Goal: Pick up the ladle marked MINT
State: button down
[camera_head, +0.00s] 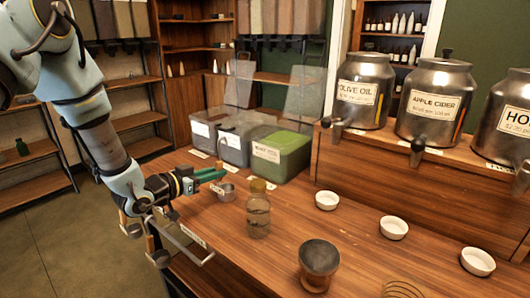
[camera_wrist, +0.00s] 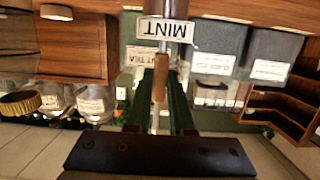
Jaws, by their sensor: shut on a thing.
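The ladle marked MINT has a metal cup (camera_head: 227,192) in the head view, low over the counter in front of the bins. Whether the cup touches the counter I cannot tell. In the wrist view its MINT label (camera_wrist: 166,30) appears upside down, in front of the metal part, and its brown handle (camera_wrist: 160,78) runs between the fingers. My gripper (camera_head: 212,174) has green fingers and is shut on the ladle's handle. The fingers also show in the wrist view (camera_wrist: 159,92), one on each side of the handle.
A lidded bin with green contents (camera_head: 281,153) stands behind the ladle, beside grey bins (camera_head: 236,143). A glass jar (camera_head: 258,212) stands close to the right. White dishes (camera_head: 327,200) and a dark-topped cup (camera_head: 319,262) are further right. Metal dispensers (camera_head: 364,92) stand on a raised wooden shelf.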

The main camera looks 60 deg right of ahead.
jog(key=shift+r, duration=0.1)
jog(key=shift+r+p, duration=1.55)
jog(key=shift+r, duration=0.95)
jog(key=shift+f, duration=0.1)
